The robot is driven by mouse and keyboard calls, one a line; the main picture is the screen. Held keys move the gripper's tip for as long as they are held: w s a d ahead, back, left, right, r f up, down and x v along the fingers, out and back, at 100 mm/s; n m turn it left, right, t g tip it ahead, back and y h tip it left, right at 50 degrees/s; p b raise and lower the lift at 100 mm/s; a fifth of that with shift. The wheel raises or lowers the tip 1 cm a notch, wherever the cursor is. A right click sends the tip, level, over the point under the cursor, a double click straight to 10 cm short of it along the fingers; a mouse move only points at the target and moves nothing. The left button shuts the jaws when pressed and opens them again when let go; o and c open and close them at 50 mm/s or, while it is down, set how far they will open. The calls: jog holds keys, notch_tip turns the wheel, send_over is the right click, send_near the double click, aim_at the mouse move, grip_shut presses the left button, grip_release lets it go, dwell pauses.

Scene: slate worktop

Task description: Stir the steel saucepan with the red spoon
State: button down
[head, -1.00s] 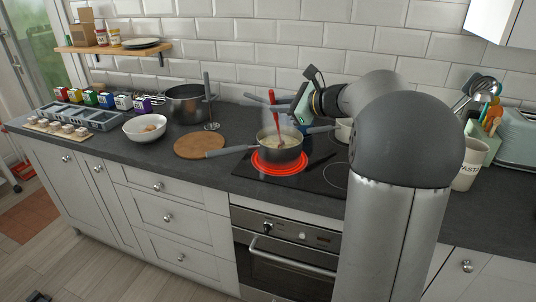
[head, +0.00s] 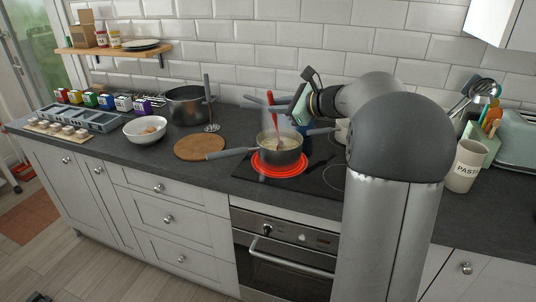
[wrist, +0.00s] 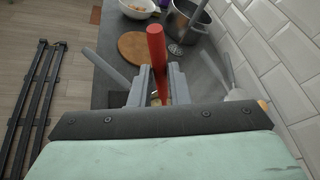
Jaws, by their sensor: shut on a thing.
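The steel saucepan (head: 283,156) stands on a glowing red hob ring, with pale contents inside and a long grey handle pointing left. My gripper (head: 274,107) is above it, shut on the red spoon (head: 271,98). The spoon's lower end reaches down into the pan's contents; its tip is hidden there. In the wrist view the red handle (wrist: 157,48) stands up between the fingers of my gripper (wrist: 155,84). The pan is mostly hidden in that view by the gripper.
A round wooden board (head: 200,147) lies left of the saucepan. Behind it are an upright steel utensil (head: 209,100) and a large dark pot (head: 186,107). A white bowl (head: 145,131) is further left. A PASTA crock (head: 464,166) stands at right.

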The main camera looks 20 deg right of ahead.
jog(key=shift+w+d, duration=0.2)
jog(key=shift+r, duration=0.1)
jog(key=s+a+r+p, duration=0.2)
jog(key=s+r+p, duration=0.1)
jog(key=r, duration=0.5)
jog(key=shift+a+r+p, duration=0.25)
jog(key=shift+a+p, duration=0.15)
jog(key=shift+p, duration=0.5)
notch_tip(320, 180, up, 5)
jog(key=p, duration=0.4)
dwell(0.5)
